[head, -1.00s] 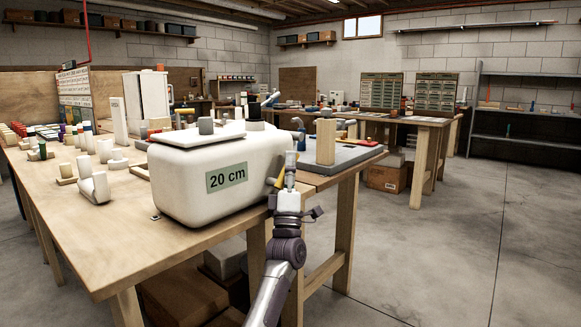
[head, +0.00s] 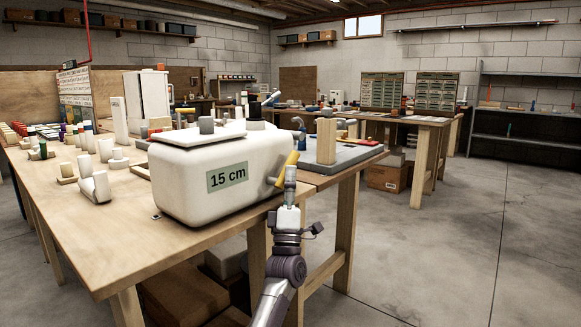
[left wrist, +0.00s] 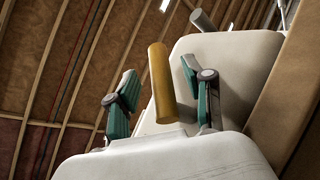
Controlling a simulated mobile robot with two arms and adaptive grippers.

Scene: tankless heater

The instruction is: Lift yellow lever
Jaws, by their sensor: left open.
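The white rounded heater tank (head: 200,185) stands on the wooden bench, with a green label reading "15 cm". A yellow lever (head: 291,158) sticks out at a slant from its right side. My left gripper (head: 290,172) is open at the lever, in front of its lower part. In the left wrist view the yellow lever (left wrist: 160,85) stands between the two teal-padded fingers of the left gripper (left wrist: 163,98), with gaps visible on both sides. The white tank body (left wrist: 235,65) rises behind. My right gripper is not in view.
The wooden bench (head: 95,245) carries several small bottles and blocks at the left. A grey tray (head: 345,158) with a wooden block (head: 326,141) lies just right of the lever. The concrete floor (head: 440,240) at the right is open.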

